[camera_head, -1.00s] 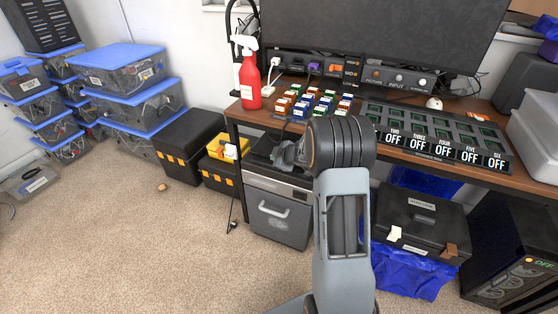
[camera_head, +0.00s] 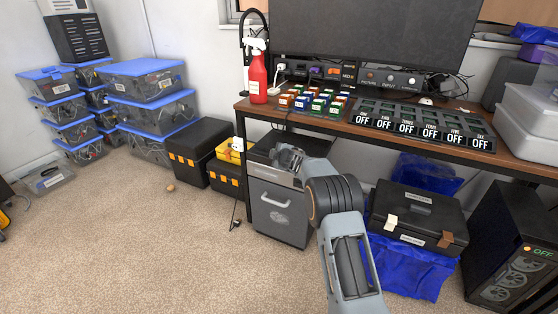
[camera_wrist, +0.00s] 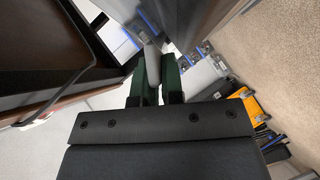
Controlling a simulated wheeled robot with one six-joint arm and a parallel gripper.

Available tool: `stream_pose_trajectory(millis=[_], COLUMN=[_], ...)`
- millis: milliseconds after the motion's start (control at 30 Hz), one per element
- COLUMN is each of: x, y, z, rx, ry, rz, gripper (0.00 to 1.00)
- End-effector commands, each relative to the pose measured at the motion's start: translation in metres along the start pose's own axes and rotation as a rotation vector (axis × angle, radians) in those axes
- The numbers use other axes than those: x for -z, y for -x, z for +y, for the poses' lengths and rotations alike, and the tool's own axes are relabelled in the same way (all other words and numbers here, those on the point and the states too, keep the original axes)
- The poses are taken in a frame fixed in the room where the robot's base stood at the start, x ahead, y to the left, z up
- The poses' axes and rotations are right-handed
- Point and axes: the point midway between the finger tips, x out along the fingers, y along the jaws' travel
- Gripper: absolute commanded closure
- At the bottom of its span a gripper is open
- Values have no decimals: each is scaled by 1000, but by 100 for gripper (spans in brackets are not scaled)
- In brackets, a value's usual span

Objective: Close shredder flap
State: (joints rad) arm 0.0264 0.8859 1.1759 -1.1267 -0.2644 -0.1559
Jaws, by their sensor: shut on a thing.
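The shredder (camera_head: 282,212) is a grey box with a light handle on its front, standing under the left part of the desk. Its dark top (camera_head: 263,150) shows partly behind my gripper. My gripper (camera_head: 290,155) is at the shredder's top, near its front edge. In the wrist view my gripper (camera_wrist: 156,92) has its two dark green fingers close around a narrow grey piece (camera_wrist: 153,65), which appears to be part of the shredder flap. The flap's full outline and angle are hard to make out, as my gripper and arm cover part of it.
The desk (camera_head: 400,138) overhangs the shredder closely. A black case (camera_head: 418,215) on blue plastic stands to the right. The carpet (camera_head: 140,250) in front is clear.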

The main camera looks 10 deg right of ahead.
Motion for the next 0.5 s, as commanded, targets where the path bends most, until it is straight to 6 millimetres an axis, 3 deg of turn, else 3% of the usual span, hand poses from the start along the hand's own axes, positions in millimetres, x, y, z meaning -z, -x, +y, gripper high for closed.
stream_pose_trajectory(millis=[500], x=[-3], y=[-6], z=[0], rx=[-8], ry=[11], rz=[-10], gripper=[100])
